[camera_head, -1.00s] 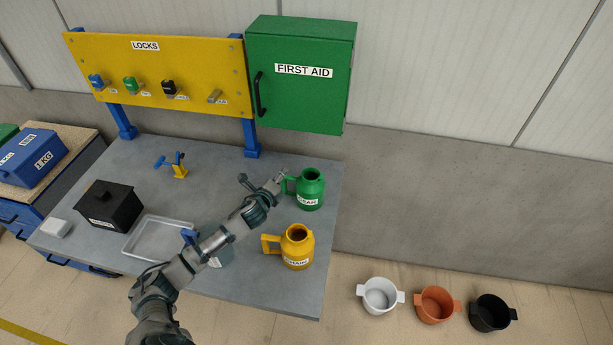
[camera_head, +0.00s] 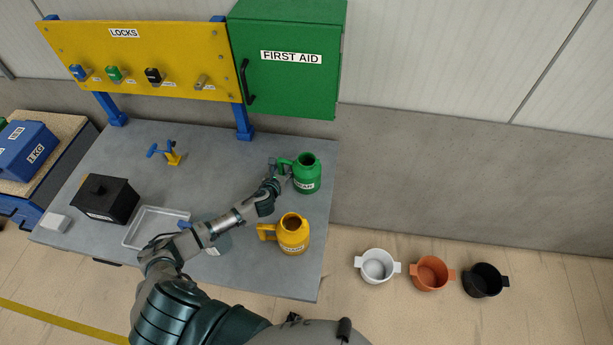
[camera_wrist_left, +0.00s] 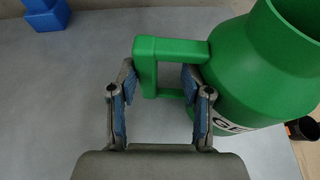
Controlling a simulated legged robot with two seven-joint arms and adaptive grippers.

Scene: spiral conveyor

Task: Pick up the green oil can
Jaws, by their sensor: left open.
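The green oil can (camera_head: 307,175) stands upright at the right side of the grey table, with its handle (camera_head: 285,165) pointing left. My left gripper (camera_head: 277,172) is at the handle side of the can. In the left wrist view my left gripper (camera_wrist_left: 160,88) is open. The green handle (camera_wrist_left: 146,66) lies at the fingertips, with its outer bar between the two fingers. The can's body (camera_wrist_left: 258,70) is just right of the right finger, and part of its label shows. I cannot tell whether the fingers touch the can. My right gripper is not in view.
A yellow can (camera_head: 293,235) stands nearer on the table (camera_head: 225,150). My forearm partly hides another can (camera_head: 217,245). A tray (camera_head: 137,228), a black box (camera_head: 107,200) and a blue-yellow valve (camera_head: 172,158) are further left. The first aid cabinet (camera_head: 290,85) hangs behind.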

